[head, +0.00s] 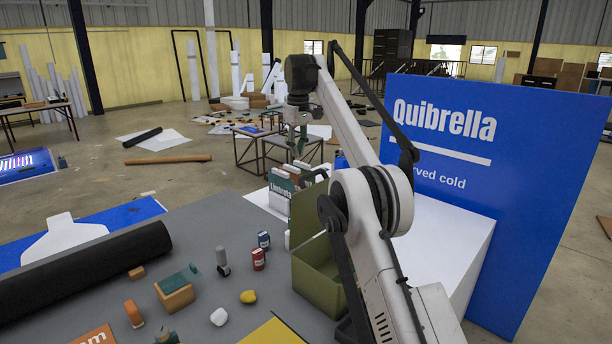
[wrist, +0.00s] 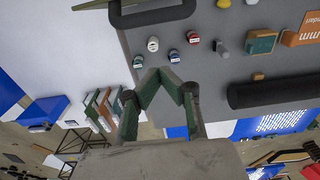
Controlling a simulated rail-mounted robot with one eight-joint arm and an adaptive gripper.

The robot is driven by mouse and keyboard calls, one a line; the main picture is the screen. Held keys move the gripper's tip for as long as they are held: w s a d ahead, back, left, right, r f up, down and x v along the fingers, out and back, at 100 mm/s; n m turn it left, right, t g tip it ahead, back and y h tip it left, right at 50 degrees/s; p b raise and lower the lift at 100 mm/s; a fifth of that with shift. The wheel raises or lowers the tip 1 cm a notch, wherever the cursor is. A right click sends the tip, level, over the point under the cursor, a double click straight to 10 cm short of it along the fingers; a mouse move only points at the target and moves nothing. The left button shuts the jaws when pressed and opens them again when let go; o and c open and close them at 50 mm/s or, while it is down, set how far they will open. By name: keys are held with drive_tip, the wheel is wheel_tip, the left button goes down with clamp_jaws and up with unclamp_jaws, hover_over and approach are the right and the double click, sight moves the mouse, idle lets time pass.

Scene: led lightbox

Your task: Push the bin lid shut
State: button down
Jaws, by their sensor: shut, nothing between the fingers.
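The olive-green bin (head: 318,277) stands on the grey table at the right in the head view. Its lid (head: 307,214) stands raised at the bin's back side, so the bin is open. My arm partly covers the bin's right side and the lid. My gripper (head: 298,152) hangs beyond and above the lid in the head view, apart from it. In the wrist view my gripper's green fingers (wrist: 163,74) meet at their tips with nothing between them. An olive strip and a dark U-shaped bar show at the top edge there; I cannot tell whether they belong to the bin.
A tall blue panel (head: 500,190) and white block bound the right side.

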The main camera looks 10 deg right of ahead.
drive_tip(key=shift+s+d+f, duration=0.35)
drive_tip(key=shift+s+f, duration=0.2)
drive_tip(key=shift+f, duration=0.15)
drive_tip(key=shift+s+d+f, duration=0.3)
drive_tip(key=shift+s+f, duration=0.2)
drive_tip(key=shift+f, duration=0.15)
drive_tip(key=shift+s+d+f, duration=0.35)
drive_tip(key=shift+s+f, duration=0.2)
drive_tip(key=shift+f, duration=0.15)
drive_tip(key=shift+d, duration=0.1)
